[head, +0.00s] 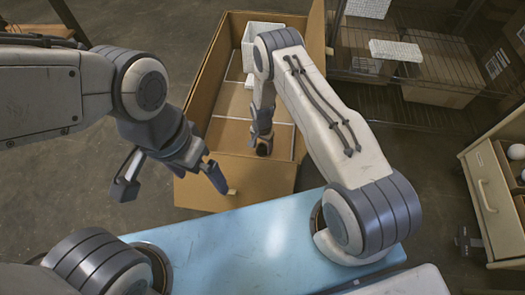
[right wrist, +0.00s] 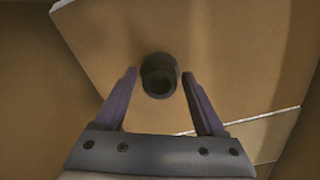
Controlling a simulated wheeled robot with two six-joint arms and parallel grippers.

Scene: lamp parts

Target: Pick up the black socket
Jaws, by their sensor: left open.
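The black socket (right wrist: 159,76), a short dark hollow cylinder, lies on the cardboard floor of the box in the right wrist view. In the head view its dark shape (head: 263,150) shows just below my right gripper (head: 262,138). In the right wrist view my right gripper (right wrist: 159,74) has its fingers apart, one on each side of the socket, with a narrow gap showing at each side. I cannot tell how far above the floor the tips are. My left gripper (head: 170,183) is open and empty, outside the box near its front left corner.
The tall-walled cardboard box (head: 205,195) surrounds my right gripper. A white item (head: 263,29) stands at its far end. A blue surface (head: 240,250) lies in front. Wire shelving (head: 410,50) and a wooden drawer cabinet (head: 487,190) stand on the right.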

